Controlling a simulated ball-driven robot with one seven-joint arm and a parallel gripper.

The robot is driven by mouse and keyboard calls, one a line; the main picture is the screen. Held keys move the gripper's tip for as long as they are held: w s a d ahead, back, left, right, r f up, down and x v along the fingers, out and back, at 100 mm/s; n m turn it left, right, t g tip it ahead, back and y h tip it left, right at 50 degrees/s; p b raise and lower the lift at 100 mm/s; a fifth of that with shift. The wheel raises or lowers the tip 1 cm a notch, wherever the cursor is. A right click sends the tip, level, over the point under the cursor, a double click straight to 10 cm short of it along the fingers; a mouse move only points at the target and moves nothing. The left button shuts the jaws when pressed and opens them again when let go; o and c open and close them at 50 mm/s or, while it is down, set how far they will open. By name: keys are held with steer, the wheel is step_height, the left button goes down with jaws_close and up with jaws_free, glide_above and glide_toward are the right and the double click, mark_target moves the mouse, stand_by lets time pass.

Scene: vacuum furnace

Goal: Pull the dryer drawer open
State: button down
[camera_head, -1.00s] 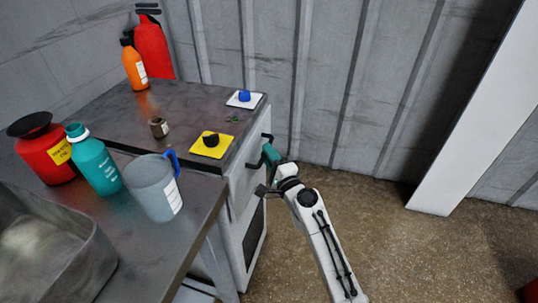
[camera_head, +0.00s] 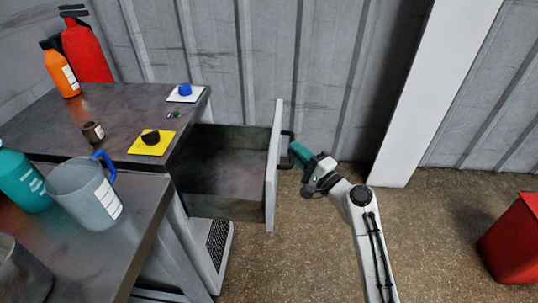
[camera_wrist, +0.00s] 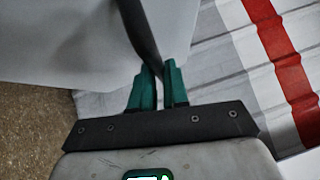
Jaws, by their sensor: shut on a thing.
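The dryer drawer (camera_head: 273,170) stands pulled out to the right of the cabinet in the head view. Its grey interior (camera_head: 225,165) shows and looks empty. The drawer's dark handle (camera_head: 287,150) is on the outer side of its white front panel. My gripper (camera_head: 294,148) is at this handle with its green fingers closed around it. In the wrist view the green fingers (camera_wrist: 158,72) are shut on the dark handle bar (camera_wrist: 140,38), in front of the pale drawer front (camera_wrist: 60,40). The exact contact is partly hidden by the fingers.
A red bin (camera_head: 513,245) stands at right. The floor between is clear.

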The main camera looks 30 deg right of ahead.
steer(key=s+d+b, duration=0.1)
steer(key=s+d, duration=0.3)
steer(key=d, duration=0.1)
steer(key=shift+d, duration=0.25)
steer(key=c, duration=1.1)
jaws_free()
steer(key=s, duration=0.3)
steer(key=s+d+f, duration=0.1)
steer(key=s, duration=0.6)
steer(key=shift+s+d+f, duration=0.25)
steer(key=shift+s, duration=0.05)
